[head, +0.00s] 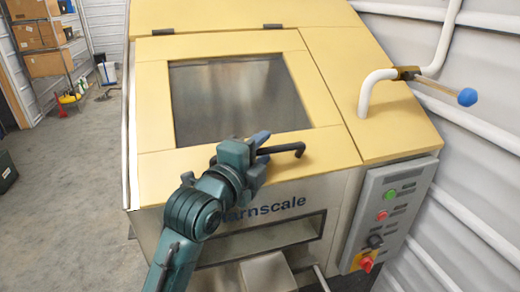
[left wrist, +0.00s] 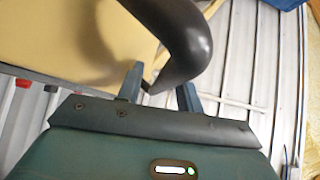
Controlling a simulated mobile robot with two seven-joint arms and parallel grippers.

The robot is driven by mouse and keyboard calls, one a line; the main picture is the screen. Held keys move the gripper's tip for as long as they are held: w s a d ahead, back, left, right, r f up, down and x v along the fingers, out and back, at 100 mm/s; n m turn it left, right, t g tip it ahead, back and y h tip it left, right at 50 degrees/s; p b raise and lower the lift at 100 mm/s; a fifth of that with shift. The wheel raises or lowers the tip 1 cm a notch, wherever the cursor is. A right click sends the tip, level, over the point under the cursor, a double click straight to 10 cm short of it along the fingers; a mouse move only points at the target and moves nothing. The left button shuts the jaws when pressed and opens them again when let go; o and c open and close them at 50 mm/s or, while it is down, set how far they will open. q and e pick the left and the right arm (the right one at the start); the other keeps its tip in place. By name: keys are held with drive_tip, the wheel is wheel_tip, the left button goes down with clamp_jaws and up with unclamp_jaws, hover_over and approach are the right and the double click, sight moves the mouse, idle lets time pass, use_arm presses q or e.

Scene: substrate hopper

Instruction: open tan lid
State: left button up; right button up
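The tan lid (head: 155,105) is a framed panel with a glass window on the sloped front of the hopper, and it lies closed. A black bent handle (head: 288,149) sticks out near its lower edge. My left gripper (head: 262,151) is at the left part of this handle, with its fingers apart on either side of the bar. In the left wrist view the dark curved handle (left wrist: 192,45) looms close over the blue fingers (left wrist: 158,88), and a gap seems to remain. Contact is hard to judge. My right gripper is not in view.
A control box (head: 390,215) with buttons and a red knob is at the hopper's right. A white pipe (head: 372,90) and a blue-ended lever (head: 466,97) stand at upper right near the corrugated wall.

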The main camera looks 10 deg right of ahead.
use_arm(q)
drive_tip(key=shift+c, duration=0.3)
clamp_jaws()
idle(0.3)
wheel_tip(320, 180, up, 26)
drive_tip(key=s+n+g+y, duration=0.1)
drive_tip(key=s+n+g, duration=0.1)
drive_tip(key=n+g, duration=0.1)
drive_tip(key=shift+s+d+g, duration=0.2)
drive_tip(key=shift+s+g, duration=0.05)
drive_tip(key=shift+g, duration=0.25)
